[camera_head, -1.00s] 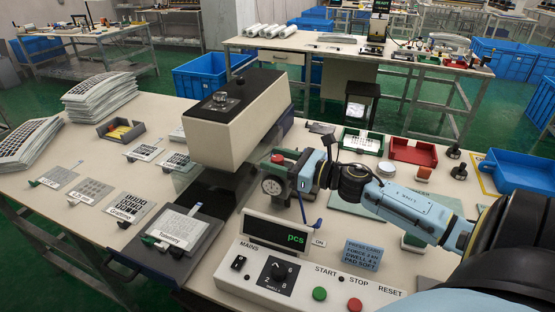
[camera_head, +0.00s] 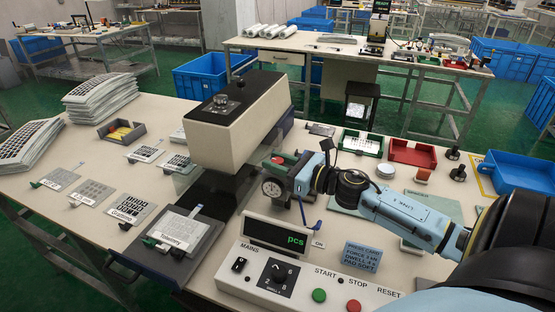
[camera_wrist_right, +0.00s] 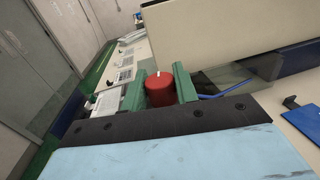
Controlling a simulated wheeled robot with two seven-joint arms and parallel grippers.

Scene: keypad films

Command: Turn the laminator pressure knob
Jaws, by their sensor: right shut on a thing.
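The red pressure knob (camera_wrist_right: 160,90) stands between the two green fingers of my right gripper (camera_wrist_right: 159,88) in the right wrist view; a pale mark shows on its top. In the head view the knob (camera_head: 277,160) shows as a small red patch, mostly hidden by my right gripper (camera_head: 286,162). A round dial gauge (camera_head: 271,189) sits just below the knob. My left gripper is not in view.
The control panel (camera_head: 310,278) with a dial, buttons and a "pcs" display (camera_head: 276,235) is in front. A tray with a film labelled card (camera_head: 178,235) lies left of it.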

